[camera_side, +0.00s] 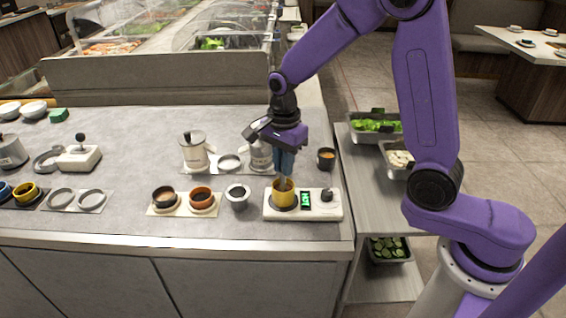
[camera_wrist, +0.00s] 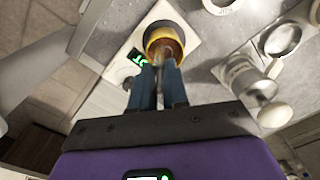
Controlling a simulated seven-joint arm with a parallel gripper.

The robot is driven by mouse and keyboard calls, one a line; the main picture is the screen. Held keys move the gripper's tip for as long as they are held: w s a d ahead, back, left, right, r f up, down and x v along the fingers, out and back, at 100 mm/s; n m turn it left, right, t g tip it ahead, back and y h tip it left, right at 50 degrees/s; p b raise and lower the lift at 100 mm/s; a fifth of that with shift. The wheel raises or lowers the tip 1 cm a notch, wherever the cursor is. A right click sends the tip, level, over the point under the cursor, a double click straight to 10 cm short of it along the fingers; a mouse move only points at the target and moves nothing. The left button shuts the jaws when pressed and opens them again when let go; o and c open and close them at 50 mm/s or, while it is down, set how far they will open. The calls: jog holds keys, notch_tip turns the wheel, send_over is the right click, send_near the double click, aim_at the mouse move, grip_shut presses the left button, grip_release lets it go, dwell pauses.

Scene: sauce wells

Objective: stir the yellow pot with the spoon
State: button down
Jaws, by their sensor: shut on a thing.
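The yellow pot (camera_side: 284,198) stands on a white heating unit (camera_side: 318,212) with a green display and a dark knob. It also shows at the top of the wrist view (camera_wrist: 177,35). My gripper (camera_side: 284,174) is directly above the pot, pointing down. Its blue fingers (camera_wrist: 158,78) are shut on the spoon. Only a thin piece of the spoon (camera_wrist: 159,60) shows between the fingertips, reaching down into the pot's mouth. The spoon's lower end is hidden inside the pot.
A metal cup (camera_side: 237,198) stands close left of the heating unit. Two small pots (camera_side: 202,201) sit on a pale tray farther left. A dark cup (camera_side: 326,158) and lidded canisters (camera_side: 193,152) stand behind. The counter's right edge is near.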

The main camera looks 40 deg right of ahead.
dwell(0.3)
jog(key=shift+r, duration=2.25)
